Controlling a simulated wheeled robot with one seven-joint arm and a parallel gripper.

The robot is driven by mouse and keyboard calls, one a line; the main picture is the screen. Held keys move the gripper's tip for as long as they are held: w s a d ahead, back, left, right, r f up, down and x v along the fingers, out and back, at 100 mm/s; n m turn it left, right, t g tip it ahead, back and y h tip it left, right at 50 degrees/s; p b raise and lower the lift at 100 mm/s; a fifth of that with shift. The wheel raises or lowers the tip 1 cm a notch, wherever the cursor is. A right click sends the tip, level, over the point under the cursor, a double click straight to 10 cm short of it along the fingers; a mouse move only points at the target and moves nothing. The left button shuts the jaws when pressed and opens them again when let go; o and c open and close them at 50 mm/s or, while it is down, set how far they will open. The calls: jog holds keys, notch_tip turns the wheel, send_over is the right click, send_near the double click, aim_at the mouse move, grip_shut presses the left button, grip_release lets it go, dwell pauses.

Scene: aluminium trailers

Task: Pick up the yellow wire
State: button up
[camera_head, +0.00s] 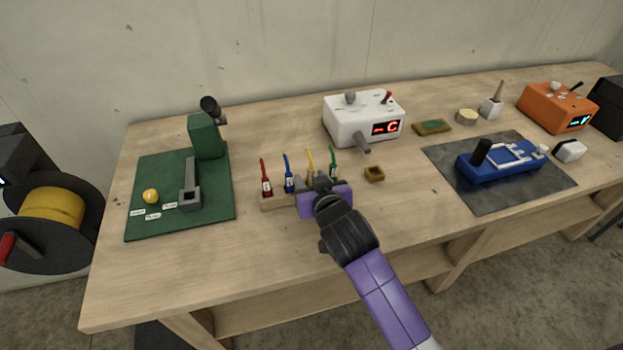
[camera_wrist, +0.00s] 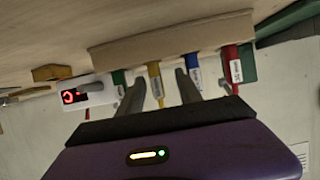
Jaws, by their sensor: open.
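The yellow wire (camera_head: 309,160) stands upright in a wooden holder (camera_head: 273,203), between a blue wire (camera_head: 288,170) and a green wire (camera_head: 333,160). A red wire (camera_head: 265,174) is at the left end. My gripper (camera_head: 318,181) is at the holder and hides the lower part of the yellow wire. In the wrist view, which is upside down, my gripper (camera_wrist: 161,78) is open. The yellow wire (camera_wrist: 155,75), with a white label, is between its two fingers, with gaps visible on both sides. The blue wire (camera_wrist: 192,65) is just outside one finger.
A green mat (camera_head: 220,208) with a green device lies at the left. A white box (camera_head: 362,115) with a red display stands behind the gripper. A small wooden block (camera_head: 374,174) is right of it. A blue device (camera_head: 500,162) rests on a grey mat (camera_head: 460,192). The front table area is clear.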

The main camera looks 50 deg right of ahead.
jog(key=x, duration=0.2)
jog(key=p+x, duration=0.1)
jog(key=shift+w+d+r, duration=0.2)
jog(key=shift+d, duration=0.3)
jog(key=shift+w+d+f, duration=0.25)
jog(key=shift+w, duration=0.1)
grip_shut()
